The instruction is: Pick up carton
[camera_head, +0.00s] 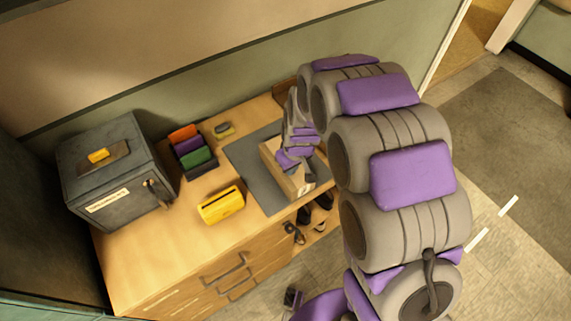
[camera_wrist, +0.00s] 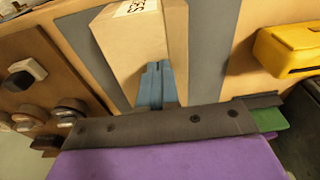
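The carton (camera_head: 297,187) is a pale tan box on a dark grey mat (camera_head: 250,165) on the wooden cabinet top. In the wrist view the carton (camera_wrist: 145,35) shows a white label with dark print at the top of the picture. In the wrist view a dark grey bar and purple part of my arm cover the near side.
A yellow box (camera_head: 221,205) sits left of the mat, and a file holder with coloured folders (camera_head: 190,150) stands behind it. A grey safe (camera_head: 115,170) stands at the far left. Dark items (camera_head: 318,205) sit on open shelves below the right end. Wall behind.

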